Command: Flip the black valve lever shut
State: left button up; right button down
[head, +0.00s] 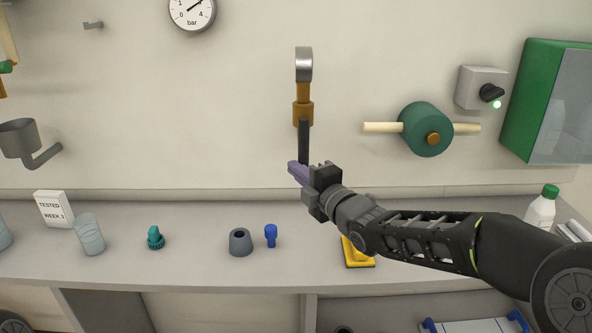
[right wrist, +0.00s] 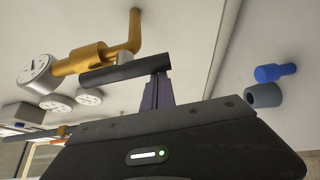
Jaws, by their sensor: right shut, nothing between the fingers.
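The black valve lever (head: 303,142) hangs straight down along the wall below the brass valve (head: 303,105) in the head view. In the right wrist view the lever (right wrist: 110,74) lies alongside the brass valve body (right wrist: 82,58). My right gripper (head: 293,172) has purple fingers, shut and empty, at the lever's lower end. In the right wrist view the fingertips (right wrist: 159,78) overlap the lever's free end; I cannot tell whether they touch it. My left gripper is not in view.
A green reel (head: 425,129) with a wooden bar and a grey switch box (head: 482,88) are on the wall to the right. A grey bench (head: 190,258) below bears a grey cup (head: 240,243), a blue plug (head: 271,235) and a yellow item (head: 357,256).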

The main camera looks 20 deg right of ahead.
jog(key=shift+s+d+n+g+h+b, duration=0.1)
jog(key=shift+d+n+g+h+b, duration=0.3)
jog(key=shift+n, duration=0.5)
jog(key=s+d+r+n+g+h+p, duration=0.1)
jog(key=d+r+n+g+h+p, duration=0.2)
jog(key=n+p, duration=0.5)
jog(key=d+n+g+h, duration=0.1)
jog(key=d+h, duration=0.1)
jog(key=h, duration=0.1)
jog(key=shift+r+n+g+h+p, duration=0.15)
jog(key=shift+n+g+h+p, duration=0.15)
jog(key=shift+g+p, duration=0.1)
dwell(0.4)
jog(key=shift+s, duration=0.15)
dwell(0.6)
